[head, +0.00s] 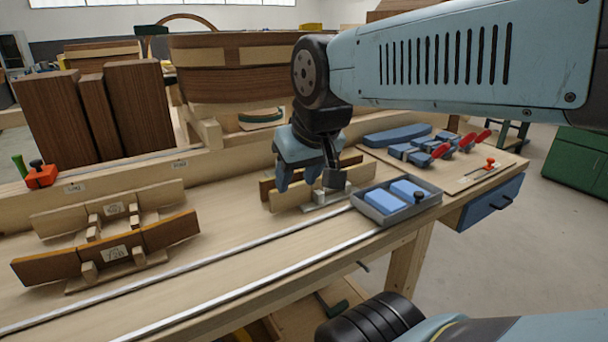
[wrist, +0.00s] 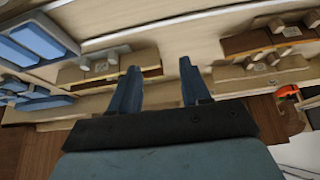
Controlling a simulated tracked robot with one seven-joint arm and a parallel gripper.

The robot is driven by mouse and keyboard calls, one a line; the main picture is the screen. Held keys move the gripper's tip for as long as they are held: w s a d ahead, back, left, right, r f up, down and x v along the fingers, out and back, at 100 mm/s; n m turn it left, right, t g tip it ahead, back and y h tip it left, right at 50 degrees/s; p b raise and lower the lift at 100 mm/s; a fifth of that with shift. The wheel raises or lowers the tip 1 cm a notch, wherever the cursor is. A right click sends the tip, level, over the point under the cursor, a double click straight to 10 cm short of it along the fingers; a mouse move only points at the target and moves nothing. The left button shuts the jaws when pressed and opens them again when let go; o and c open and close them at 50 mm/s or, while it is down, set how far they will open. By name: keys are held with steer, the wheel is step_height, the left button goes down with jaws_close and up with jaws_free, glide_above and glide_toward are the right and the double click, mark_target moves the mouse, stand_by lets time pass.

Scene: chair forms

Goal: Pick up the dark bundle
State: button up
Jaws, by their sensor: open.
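A dark brown curved wooden strip (head: 266,190) stands behind a pale strip (head: 325,192) at mid-bench; it is partly hidden by my gripper and also shows left of my fingers in the wrist view (wrist: 108,75). Another dark brown bundle (head: 165,236) with a pale label stands on a form at the front left, before a pale bundle (head: 60,222). I cannot tell which one the task names. My gripper (head: 298,181) is open and points down over the mid-bench strips. Its two blue fingers show apart and empty in the wrist view (wrist: 160,88).
A grey tray (head: 412,214) with blue blocks stands right of the mid-bench strips. Blue clamps with red handles (head: 440,151) lie farther right. Tall dark wood blocks (head: 136,110) stand behind the bench's back rail. Two metal rails run along the front.

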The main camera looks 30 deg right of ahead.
steer(key=w+d+f+n+g+h, duration=0.1)
steer(key=w+d+n+g+h, duration=0.1)
steer(key=w+d+n, duration=0.55)
steer(key=w+d+n+g+h, duration=0.15)
steer(key=w+n, duration=0.35)
steer(key=w, duration=0.5)
steer(key=w+d+f+n+g+h, duration=0.1)
steer(key=w+d+n+g, duration=0.1)
steer(key=w+d+n, duration=0.5)
steer(key=shift+m, duration=0.55)
steer(key=shift+w+a+f+x, duration=0.1)
steer(key=shift+w+a+x, duration=0.15)
steer(key=shift+x, duration=1.7)
steer(key=shift+w+a+f+x, duration=0.1)
steer(key=shift+a+x, duration=0.2)
steer(key=shift+x, duration=1.7)
steer(key=shift+w+a+f+x, duration=0.15)
steer(key=shift+w+a+x, duration=0.1)
steer(key=shift+x, duration=1.7)
steer(key=shift+f, duration=0.2)
steer(key=shift+c, duration=0.4)
jaws_close()
